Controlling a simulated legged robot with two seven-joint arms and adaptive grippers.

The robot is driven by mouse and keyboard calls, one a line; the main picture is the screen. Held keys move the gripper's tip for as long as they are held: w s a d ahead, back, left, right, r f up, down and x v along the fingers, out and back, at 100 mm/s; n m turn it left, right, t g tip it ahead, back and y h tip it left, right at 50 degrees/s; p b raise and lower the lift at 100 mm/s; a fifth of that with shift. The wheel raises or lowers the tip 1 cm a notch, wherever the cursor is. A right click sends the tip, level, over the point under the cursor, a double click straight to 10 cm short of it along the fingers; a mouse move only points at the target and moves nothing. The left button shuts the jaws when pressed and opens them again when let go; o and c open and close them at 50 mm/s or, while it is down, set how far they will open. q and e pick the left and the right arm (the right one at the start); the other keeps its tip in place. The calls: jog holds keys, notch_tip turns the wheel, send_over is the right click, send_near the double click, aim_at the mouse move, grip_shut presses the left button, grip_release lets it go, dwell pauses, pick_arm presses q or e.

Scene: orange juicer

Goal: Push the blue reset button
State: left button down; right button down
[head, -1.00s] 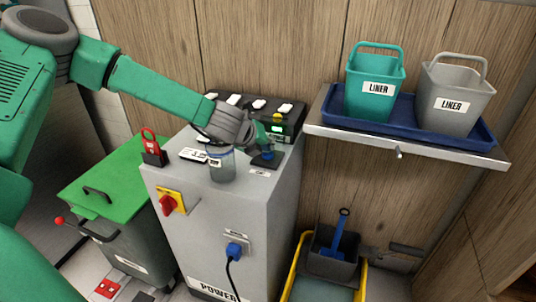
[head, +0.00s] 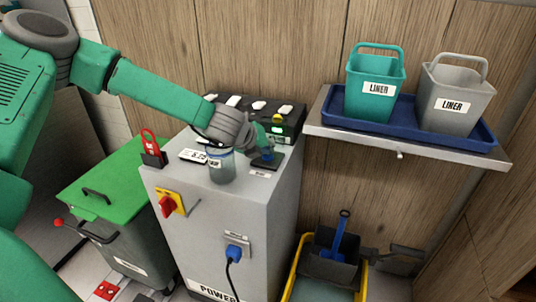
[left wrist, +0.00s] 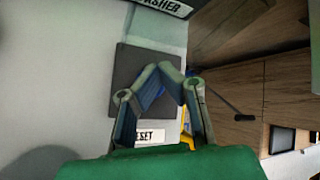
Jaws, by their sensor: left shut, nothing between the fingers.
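The blue reset button (head: 267,156) sits on a dark square plate (left wrist: 128,66) on top of the grey power cabinet (head: 228,205). A label ending in "ESET" (left wrist: 147,136) lies beside the plate in the left wrist view. My left gripper (head: 264,155) is right over the button and partly hides it. In the left wrist view its fingertips (left wrist: 164,76) meet in front of the plate, with a bit of blue showing between the fingers. The gripper is shut and empty. I cannot tell whether it touches the button. My right gripper is not in view.
A red padlock (head: 151,143) and a black panel with white switches (head: 285,122) are also on top. A shelf (head: 330,130) with two liner buckets is at right. A green-lidded bin (head: 115,182) stands left.

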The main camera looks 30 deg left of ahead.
pick_arm(q)
jog(key=shift+r+p, duration=0.45)
jog(key=shift+r, duration=0.35)
notch_tip(320, 180, up, 5)
jog(key=p, duration=0.4)
jog(key=shift+f, duration=0.1)
dwell(0.6)
